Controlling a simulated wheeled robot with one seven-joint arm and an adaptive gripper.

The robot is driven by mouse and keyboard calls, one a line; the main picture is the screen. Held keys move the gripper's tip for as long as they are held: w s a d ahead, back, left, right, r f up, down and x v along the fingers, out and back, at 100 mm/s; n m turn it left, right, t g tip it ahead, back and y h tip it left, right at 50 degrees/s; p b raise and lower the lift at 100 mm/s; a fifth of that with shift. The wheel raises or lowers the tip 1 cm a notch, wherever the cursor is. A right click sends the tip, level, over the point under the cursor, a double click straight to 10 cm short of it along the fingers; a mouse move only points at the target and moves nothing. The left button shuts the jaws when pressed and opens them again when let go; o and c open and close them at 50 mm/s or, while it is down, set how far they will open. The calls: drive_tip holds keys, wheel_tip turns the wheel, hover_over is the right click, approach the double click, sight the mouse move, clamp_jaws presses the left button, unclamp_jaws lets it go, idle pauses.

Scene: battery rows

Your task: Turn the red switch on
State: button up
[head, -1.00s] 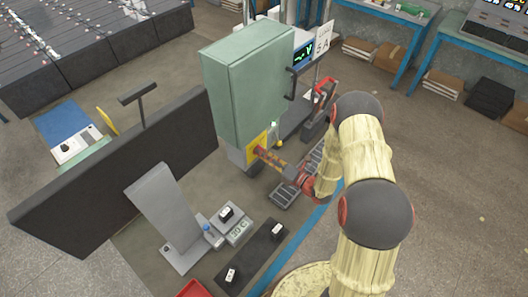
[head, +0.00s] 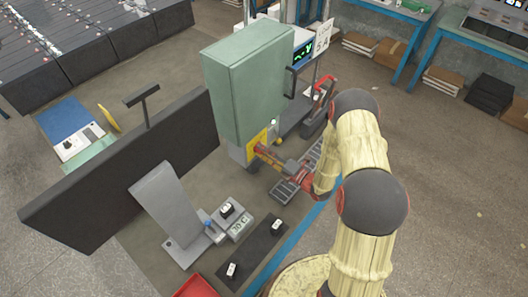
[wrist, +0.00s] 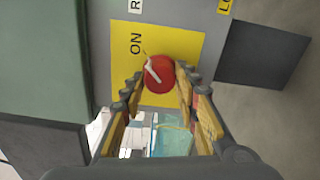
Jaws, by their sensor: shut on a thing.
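The red switch (wrist: 159,73) is a round red knob with a white pointer line, set on a yellow plate (wrist: 185,55) marked ON. In the wrist view the pointer lies slanted, its upper end towards the left, near the ON label (wrist: 136,43). My gripper (wrist: 158,82) is shut on the red switch, with one finger on each side of it. In the head view my gripper (head: 259,150) reaches the yellow plate (head: 255,144) low on the green cabinet (head: 245,85); there the fingers hide the switch.
A black handle (head: 289,82) sticks out from the cabinet's side. A dark panel (head: 120,185) stands left of the cabinet. A grey stand (head: 166,205) and a dark strip with white blocks (head: 254,250) are in front. Open floor lies to the right.

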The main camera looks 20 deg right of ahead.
drive_tip(key=o, duration=1.1)
drive_tip(key=shift+o, duration=0.2)
drive_tip(key=shift+d, duration=0.1)
drive_tip(key=v, duration=1.2)
